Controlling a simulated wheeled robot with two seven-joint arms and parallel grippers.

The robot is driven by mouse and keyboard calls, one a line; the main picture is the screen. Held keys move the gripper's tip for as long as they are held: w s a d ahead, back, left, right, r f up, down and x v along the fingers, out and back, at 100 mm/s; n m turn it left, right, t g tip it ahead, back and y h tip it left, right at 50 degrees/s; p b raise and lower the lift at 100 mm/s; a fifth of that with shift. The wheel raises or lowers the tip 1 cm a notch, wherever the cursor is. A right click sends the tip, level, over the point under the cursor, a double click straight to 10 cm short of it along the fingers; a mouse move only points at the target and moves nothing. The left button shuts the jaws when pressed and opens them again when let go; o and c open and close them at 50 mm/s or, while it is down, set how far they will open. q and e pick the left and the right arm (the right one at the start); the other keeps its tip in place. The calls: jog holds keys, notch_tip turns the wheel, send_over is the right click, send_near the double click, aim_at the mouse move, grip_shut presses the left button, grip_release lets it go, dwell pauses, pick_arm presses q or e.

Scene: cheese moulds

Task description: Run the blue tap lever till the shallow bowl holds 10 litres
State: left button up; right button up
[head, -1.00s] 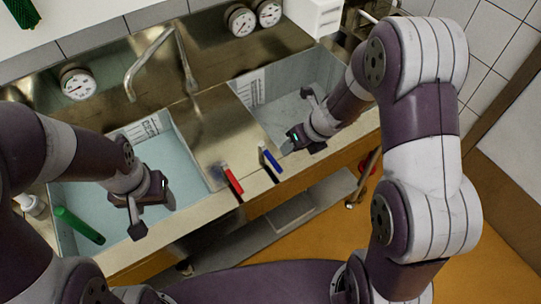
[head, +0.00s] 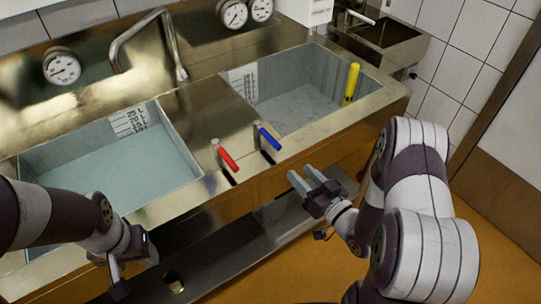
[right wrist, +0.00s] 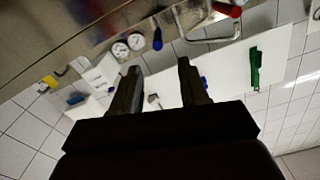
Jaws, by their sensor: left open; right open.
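The blue tap lever (head: 269,138) stands on the front ledge between the two sink bowls, right of the red lever (head: 228,159). The blue lever also shows in the right wrist view (right wrist: 157,40). The left bowl (head: 190,187) holds pale teal water. The right bowl (head: 372,88) shows a grey floor; I cannot tell whether it holds water, nor which bowl is shallower. The bent spout (head: 170,38) ends near the ledge between the bowls. My right gripper (head: 305,186) is open and empty, in front of the counter, below and apart from the blue lever. My left gripper (head: 122,277) is open near the left front edge.
Scale sheets stand on the back walls of the left bowl (head: 128,121) and right bowl (head: 243,82). A round gauge (head: 62,67) is at left, two more at the back. A yellow-handled tool (head: 351,83) stands in the right bowl. A lower shelf runs beneath the counter.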

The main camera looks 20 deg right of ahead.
aim_at(276, 142)
jog(key=shift+n, duration=0.3)
jog(key=p+x, duration=0.1)
jog(key=x, duration=1.1)
jog(key=shift+w+r, duration=0.15)
jog(key=shift+w, duration=0.3)
grip_shut()
